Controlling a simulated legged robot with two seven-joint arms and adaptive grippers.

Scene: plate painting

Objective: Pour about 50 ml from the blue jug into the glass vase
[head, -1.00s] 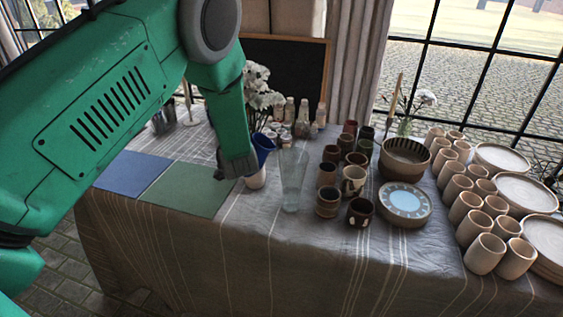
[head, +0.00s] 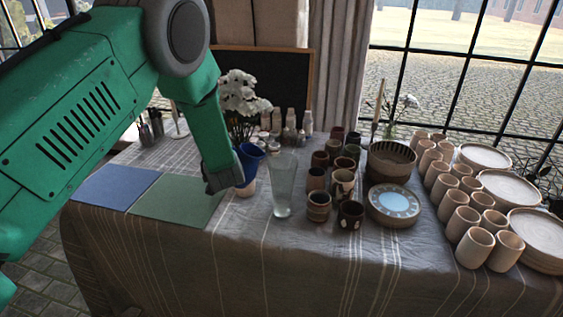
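The blue jug (head: 251,157) is in the middle of the head view, leaning with its mouth towards the upper right. My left gripper (head: 224,181) is against its left side and appears shut on it; the fingers' contact is hidden. The tall, clear glass vase (head: 284,186) stands upright on the table just right of the jug, apart from it. I cannot make out the liquid level in either. My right gripper is not in view.
A cream cup (head: 248,188) sits just below the jug. White flowers (head: 241,95) and small bottles (head: 290,120) stand behind. Dark mugs (head: 350,214) and a plate with a blue centre (head: 393,204) are right of the vase. Blue (head: 115,187) and green (head: 178,199) mats lie left.

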